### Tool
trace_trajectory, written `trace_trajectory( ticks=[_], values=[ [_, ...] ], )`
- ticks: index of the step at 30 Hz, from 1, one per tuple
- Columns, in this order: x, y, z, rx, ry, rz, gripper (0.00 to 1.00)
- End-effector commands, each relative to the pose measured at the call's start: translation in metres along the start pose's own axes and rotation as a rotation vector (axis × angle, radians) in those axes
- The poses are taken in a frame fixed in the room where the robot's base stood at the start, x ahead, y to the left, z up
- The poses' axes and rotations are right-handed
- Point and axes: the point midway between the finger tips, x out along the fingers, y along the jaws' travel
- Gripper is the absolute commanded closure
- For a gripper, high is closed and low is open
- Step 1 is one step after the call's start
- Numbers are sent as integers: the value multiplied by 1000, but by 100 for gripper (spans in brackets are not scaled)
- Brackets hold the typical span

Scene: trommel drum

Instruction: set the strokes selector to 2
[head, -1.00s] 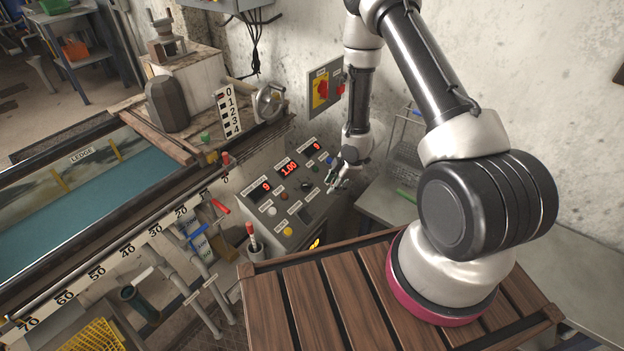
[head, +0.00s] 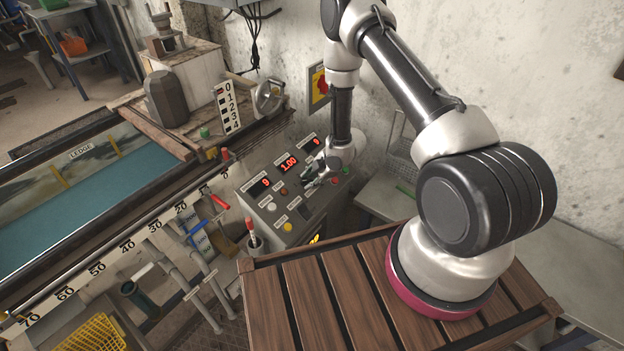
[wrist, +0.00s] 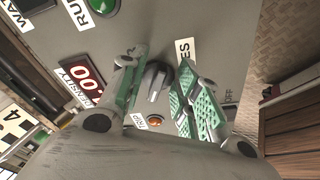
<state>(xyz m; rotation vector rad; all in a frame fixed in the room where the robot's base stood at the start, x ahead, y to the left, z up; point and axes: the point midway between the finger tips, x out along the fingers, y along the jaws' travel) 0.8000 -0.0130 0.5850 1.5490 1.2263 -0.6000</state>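The control panel (head: 285,226) stands past the slatted wooden platform in the head view, with several red number displays along its top. In the wrist view a dark rotary knob with a pale grey pointer (wrist: 155,82) sits on the grey panel face, beside a label ending in "ES" (wrist: 185,51); the rest of that label is hidden by a finger. My gripper (wrist: 158,92) is open, its green-padded fingers on either side of the knob. I see no contact with it. In the head view my gripper (head: 313,180) is over the panel's right part.
A display reading about 1.00 (wrist: 86,76) and a green button (wrist: 103,6) lie near the fingers. An orange lamp marked TRIP (wrist: 154,120) is close below the knob. A red-yellow switch (head: 319,84) is on the wall behind my arm.

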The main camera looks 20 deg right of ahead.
Motion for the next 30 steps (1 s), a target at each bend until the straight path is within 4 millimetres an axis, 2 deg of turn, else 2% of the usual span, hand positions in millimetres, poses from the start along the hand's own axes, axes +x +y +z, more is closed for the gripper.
trace_trajectory(
  ticks=[3,8,9,20,30],
  values=[
    [0,0,0,0,0,0,70],
    [0,0,0,1,0,0,99],
    [0,0,0,1,0,-1,100],
    [0,-1,0,30,-1,3,100],
    [0,-4,0,233,-1,30,100]
  ],
)
